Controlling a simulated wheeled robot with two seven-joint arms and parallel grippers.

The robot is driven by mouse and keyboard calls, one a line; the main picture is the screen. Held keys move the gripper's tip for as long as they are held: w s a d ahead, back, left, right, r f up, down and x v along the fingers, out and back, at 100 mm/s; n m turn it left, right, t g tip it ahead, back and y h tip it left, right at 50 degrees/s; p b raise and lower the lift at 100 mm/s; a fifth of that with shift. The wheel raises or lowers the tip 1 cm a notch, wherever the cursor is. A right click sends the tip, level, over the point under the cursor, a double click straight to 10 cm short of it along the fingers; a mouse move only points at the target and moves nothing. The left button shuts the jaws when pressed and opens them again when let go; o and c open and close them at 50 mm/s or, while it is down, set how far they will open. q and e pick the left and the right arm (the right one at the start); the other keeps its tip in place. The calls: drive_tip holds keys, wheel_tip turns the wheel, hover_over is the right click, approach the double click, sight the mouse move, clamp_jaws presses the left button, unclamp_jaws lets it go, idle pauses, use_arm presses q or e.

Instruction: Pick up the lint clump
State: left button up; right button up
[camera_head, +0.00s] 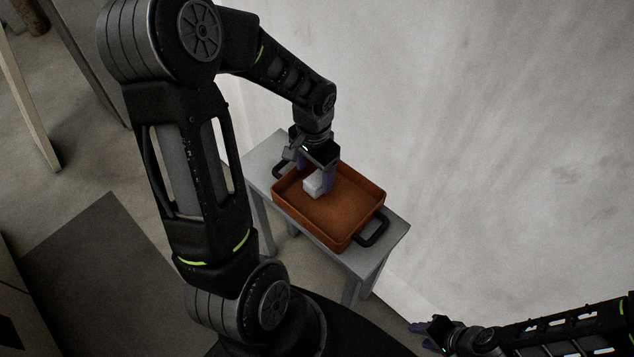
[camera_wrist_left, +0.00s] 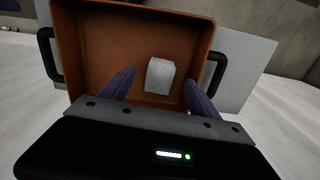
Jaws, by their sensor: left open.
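The lint clump appears as a small pale grey-white block (camera_head: 313,184) inside an orange-brown tray (camera_head: 330,238), toward its far left end. It also shows in the left wrist view (camera_wrist_left: 160,76), between and ahead of the two purple fingers. My left gripper (camera_head: 317,176) is over the tray, pointing down, with its fingers apart on either side of the block. I cannot tell whether a finger touches the block. My right gripper (camera_head: 424,337) is at the bottom right, away from the tray; its fingers are too small and dark to read.
The tray has black handles (camera_head: 372,228) and stands on a narrow grey table (camera_head: 397,240). A pale wall (camera_head: 480,120) rises close behind the table. A dark mat (camera_head: 95,265) lies on the floor at left. The rest of the tray floor is clear.

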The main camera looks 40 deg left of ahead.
sight(313, 182)
use_arm(q)
drive_tip(key=shift+s+a+f, duration=0.1)
drive_tip(key=shift+f, duration=1.2)
drive_tip(key=shift+s+f, duration=0.1)
drive_tip(key=shift+f, duration=1.2)
drive_tip(key=shift+c, duration=0.5)
drive_tip(key=c, duration=1.3)
drive_tip(key=shift+r, duration=0.15)
wheel_tip(313, 182, up, 10)
drive_tip(key=shift+f+p, duration=0.1)
drive_tip(key=shift+p, duration=0.25)
drive_tip(key=shift+w, duration=0.1)
